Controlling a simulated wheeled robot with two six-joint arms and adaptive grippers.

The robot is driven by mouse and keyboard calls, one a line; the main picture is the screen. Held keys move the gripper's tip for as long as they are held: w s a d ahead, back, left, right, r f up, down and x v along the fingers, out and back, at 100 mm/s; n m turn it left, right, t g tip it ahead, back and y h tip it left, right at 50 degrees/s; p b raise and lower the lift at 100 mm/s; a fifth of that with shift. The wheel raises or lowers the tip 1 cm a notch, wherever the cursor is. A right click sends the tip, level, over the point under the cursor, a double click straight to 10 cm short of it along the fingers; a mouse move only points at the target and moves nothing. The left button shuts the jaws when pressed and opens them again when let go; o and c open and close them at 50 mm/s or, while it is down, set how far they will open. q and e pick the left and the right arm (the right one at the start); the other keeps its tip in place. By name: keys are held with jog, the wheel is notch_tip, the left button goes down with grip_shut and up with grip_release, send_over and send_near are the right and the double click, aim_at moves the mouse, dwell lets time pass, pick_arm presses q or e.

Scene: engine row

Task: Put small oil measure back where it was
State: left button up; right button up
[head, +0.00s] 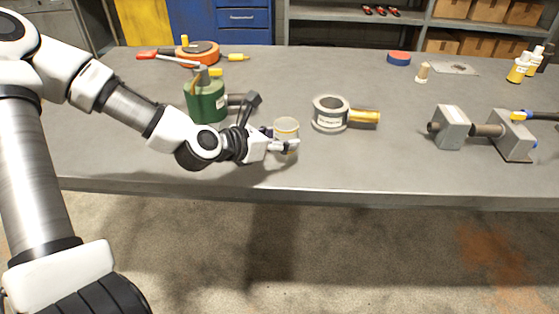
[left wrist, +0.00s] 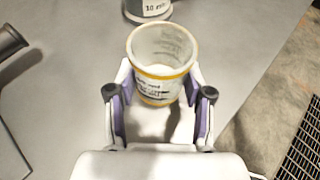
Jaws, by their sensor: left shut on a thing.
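The small oil measure is a clear cup with a yellow band and printed marks. It shows in the head view (head: 286,126) near the front middle of the bench and in the left wrist view (left wrist: 162,62). It is upright, with its open mouth up. My left gripper (head: 282,147) is shut on it, with one finger on each side in the left wrist view (left wrist: 159,108). I cannot tell whether its base touches the bench. My right gripper is not in view.
A green oil can (head: 206,102) stands behind my left wrist. A grey metal fixture (head: 450,128) is at the right. The grey bench (head: 375,165) is clear at the front middle.

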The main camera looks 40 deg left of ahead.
pick_arm(q)
jog(key=shift+w+a+r, duration=0.2)
jog(key=shift+w+a, duration=0.2)
jog(key=shift+a, duration=0.1)
notch_tip(320, 180, down, 4)
jog(key=shift+r+b, duration=0.25)
jog(key=shift+b, duration=0.1)
jog(key=shift+w+f, duration=0.1)
jog(key=shift+f, duration=0.1)
jog(key=shift+f, duration=0.1)
jog(key=o, duration=1.3)
